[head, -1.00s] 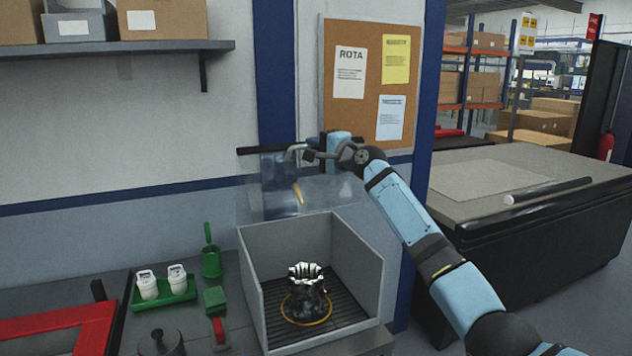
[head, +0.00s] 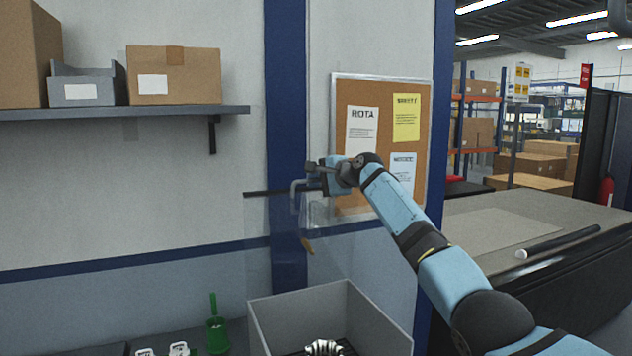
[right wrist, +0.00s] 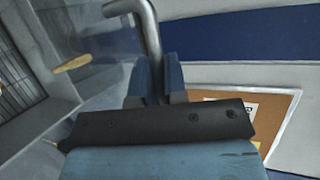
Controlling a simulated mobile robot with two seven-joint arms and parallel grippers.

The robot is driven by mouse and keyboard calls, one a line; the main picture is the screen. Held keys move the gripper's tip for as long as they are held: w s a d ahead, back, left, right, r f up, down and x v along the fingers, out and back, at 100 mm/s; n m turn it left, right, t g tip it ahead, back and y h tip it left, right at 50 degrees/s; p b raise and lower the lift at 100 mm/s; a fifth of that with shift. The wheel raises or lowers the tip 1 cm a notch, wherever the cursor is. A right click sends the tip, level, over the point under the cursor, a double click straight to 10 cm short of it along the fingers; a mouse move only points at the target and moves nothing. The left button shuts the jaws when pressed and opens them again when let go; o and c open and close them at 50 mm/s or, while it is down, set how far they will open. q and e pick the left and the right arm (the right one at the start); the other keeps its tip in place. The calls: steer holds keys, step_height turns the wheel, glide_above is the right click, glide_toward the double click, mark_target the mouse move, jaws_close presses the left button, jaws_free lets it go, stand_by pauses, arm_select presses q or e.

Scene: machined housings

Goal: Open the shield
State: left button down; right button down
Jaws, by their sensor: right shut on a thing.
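The shield (head: 258,232) is a clear panel with a dark top edge, standing raised and roughly upright at the back of a grey open box (head: 268,316). A bent metal handle (head: 294,192) is at its top. My right gripper (head: 312,184) is shut on this handle. In the right wrist view, the two blue fingers of the right gripper (right wrist: 154,84) close on the grey handle bar (right wrist: 147,28). A shiny metal part (head: 324,347) sits inside the box, cut off by the lower frame edge. My left gripper is not in view.
A wall shelf (head: 120,112) with boxes is at the upper left. A cork notice board (head: 345,90) hangs on the wall close behind my right gripper. A green holder (head: 216,336) stands left of the box. A dark bench (head: 500,225) is at the right.

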steer(key=shift+f, duration=0.2)
steer(key=c, duration=1.2)
jaws_free()
steer(key=shift+w, duration=0.1)
steer(key=b+v, duration=0.4)
steer(key=v, duration=0.9)
steer(key=shift+a+b, duration=0.1)
steer(key=shift+b, duration=0.25)
steer(key=shift+s+d+r, duration=0.1)
steer(key=shift+s+d, duration=0.15)
steer(key=shift+s, duration=0.05)
